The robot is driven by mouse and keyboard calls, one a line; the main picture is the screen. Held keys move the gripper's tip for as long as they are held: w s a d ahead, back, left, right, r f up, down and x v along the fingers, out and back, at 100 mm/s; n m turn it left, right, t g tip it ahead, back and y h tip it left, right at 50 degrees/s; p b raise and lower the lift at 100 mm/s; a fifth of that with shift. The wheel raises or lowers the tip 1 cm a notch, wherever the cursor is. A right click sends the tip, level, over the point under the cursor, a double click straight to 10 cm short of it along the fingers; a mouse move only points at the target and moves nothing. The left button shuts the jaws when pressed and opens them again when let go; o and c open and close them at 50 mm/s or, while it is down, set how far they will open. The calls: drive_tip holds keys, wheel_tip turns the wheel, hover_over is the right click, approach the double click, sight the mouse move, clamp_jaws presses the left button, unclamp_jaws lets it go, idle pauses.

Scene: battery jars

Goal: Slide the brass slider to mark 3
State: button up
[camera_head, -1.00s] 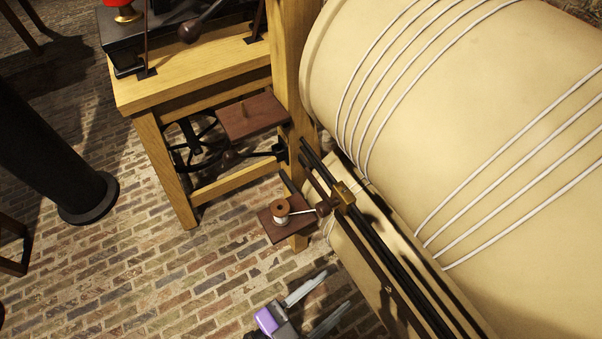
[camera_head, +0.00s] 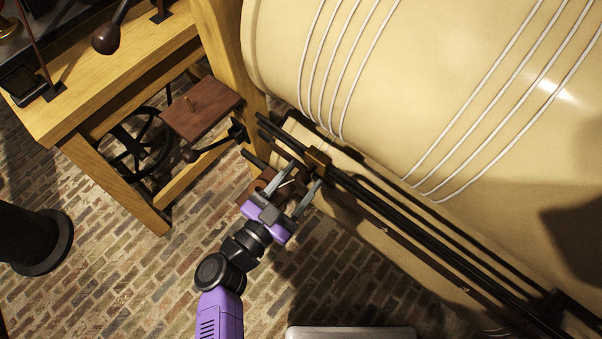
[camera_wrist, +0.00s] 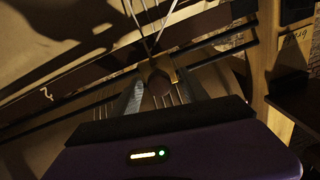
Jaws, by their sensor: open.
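The brass slider (camera_head: 317,160) sits on the dark rails (camera_head: 380,200) near their upper left end, beside the big cream cylinder. It shows partly in the wrist view (camera_wrist: 164,66), behind a round brown knob (camera_wrist: 158,82). My gripper (camera_head: 306,174) is open, its fingertips close to the slider. In the wrist view, the two fingers (camera_wrist: 162,94) stand either side of the knob; I cannot tell whether they touch it. A small pale mark (camera_wrist: 48,93) shows on the brown strip in the wrist view; its number is not clear.
The cream cylinder (camera_head: 420,90) with pale cords fills the upper right. A wooden frame (camera_head: 110,95) with a brown shelf (camera_head: 202,108) stands at left. A dark column (camera_head: 30,240) is at far left. Brick floor lies open at lower left.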

drive_tip(key=shift+w+d, duration=0.2)
clamp_jaws()
idle(1.4)
